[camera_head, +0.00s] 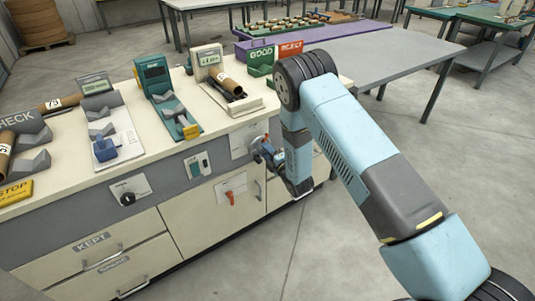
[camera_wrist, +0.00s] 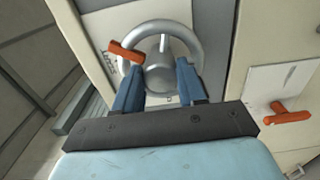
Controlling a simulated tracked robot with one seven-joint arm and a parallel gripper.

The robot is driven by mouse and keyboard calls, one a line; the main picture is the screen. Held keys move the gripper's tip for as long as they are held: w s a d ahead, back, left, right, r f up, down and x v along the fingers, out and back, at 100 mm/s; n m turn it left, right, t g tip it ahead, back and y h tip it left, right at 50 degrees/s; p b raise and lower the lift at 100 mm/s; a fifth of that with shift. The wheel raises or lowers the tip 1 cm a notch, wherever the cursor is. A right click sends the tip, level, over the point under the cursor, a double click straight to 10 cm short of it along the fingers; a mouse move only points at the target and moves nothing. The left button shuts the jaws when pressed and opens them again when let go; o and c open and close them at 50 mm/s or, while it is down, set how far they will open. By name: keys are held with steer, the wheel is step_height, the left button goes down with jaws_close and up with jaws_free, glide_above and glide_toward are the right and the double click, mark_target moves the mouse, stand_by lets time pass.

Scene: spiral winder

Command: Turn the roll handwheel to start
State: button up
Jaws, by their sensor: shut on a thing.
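The roll handwheel (camera_wrist: 194,32) is a silver ring with a spoke and a round hub, on a pale plate on the cabinet front. In the wrist view the two blue fingers of my gripper (camera_wrist: 158,76) reach over the lower part of the wheel, one on each side of the hub. My gripper is shut on the handwheel; the exact contact is partly hidden by the fingers. An orange lever (camera_wrist: 126,52) crosses the wheel's left side, by a partly covered label. In the head view the handwheel (camera_head: 256,143) is small and partly behind my gripper (camera_head: 268,153).
A second orange lever (camera_head: 230,198) is on the front below, with a black knob (camera_head: 128,198) further left. The countertop (camera_head: 150,147) carries devices, brown tubes and GOOD and REJECT bins (camera_head: 290,48). A grey table (camera_head: 395,55) stands behind. The floor at right is clear.

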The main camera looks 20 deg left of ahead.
steer(key=n, duration=0.5)
steer(key=shift+s+a+f, duration=0.15)
steer(key=shift+s, duration=0.15)
steer(key=shift+n, duration=1.1)
steer(key=shift+w, duration=0.1)
steer(key=o, duration=0.8)
steer(key=shift+o, duration=1.3)
steer(key=shift+w, duration=0.1)
steer(key=v, duration=1.4)
